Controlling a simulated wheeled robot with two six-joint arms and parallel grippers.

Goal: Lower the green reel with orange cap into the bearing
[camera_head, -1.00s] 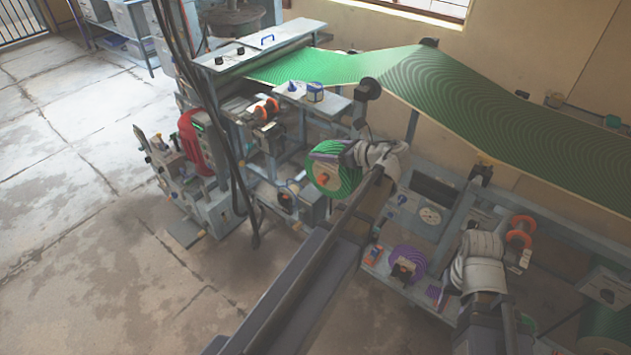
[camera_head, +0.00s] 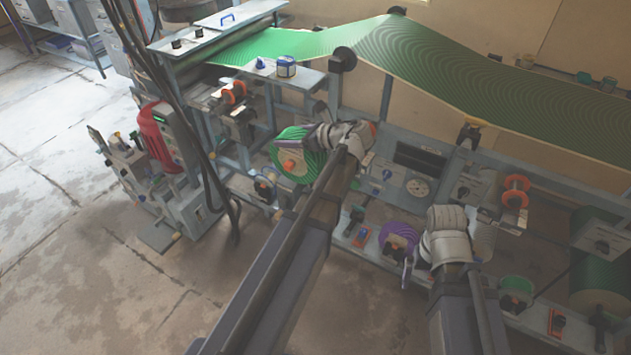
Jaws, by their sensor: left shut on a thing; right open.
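The green reel (camera_head: 287,172) with its orange cap (camera_head: 289,165) hangs in front of the press frame, left of the picture's middle. My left gripper (camera_head: 312,141) is shut on it from the upper right, and its wrist hides part of the reel's right side. A dark fitting with an orange part (camera_head: 264,188) sits on the frame just below and left of the reel. I cannot tell whether this is the bearing or whether the reel touches it. My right gripper (camera_head: 409,264) is open, low beside the purple reel, and partly hidden by its own wrist.
The purple reel (camera_head: 399,233) sits on the lower frame. An orange spool (camera_head: 515,194) stands to its right. The green striped web (camera_head: 420,75) runs above. Dark cables (camera_head: 205,165) hang left of the held reel. Open floor (camera_head: 75,260) lies at the left.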

